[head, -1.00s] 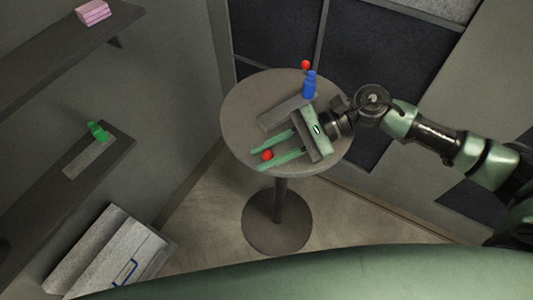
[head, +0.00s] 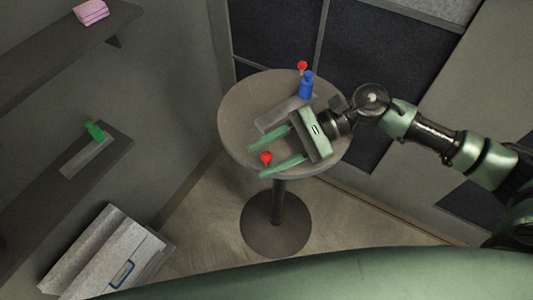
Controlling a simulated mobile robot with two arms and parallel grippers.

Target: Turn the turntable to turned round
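The turntable appears to be the round grey-brown top (head: 240,105) on a pedestal in the middle of the head view. A small red knob or ball (head: 266,157) is near its front edge. A second red ball (head: 302,65) is at its far edge, behind a blue bottle-shaped object (head: 306,86). My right gripper (head: 257,161) reaches in from the right, low over the top. Its two green fingers are apart, with the front red knob between them and a gap on either side. My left gripper is not in view.
A flat grey plate (head: 279,115) lies on the round top, partly behind my gripper. Wall shelves (head: 75,165) on the left hold a green bottle (head: 95,131) and a pink stack (head: 91,12). A grey box (head: 105,255) is at lower left. Dark wall panels stand behind.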

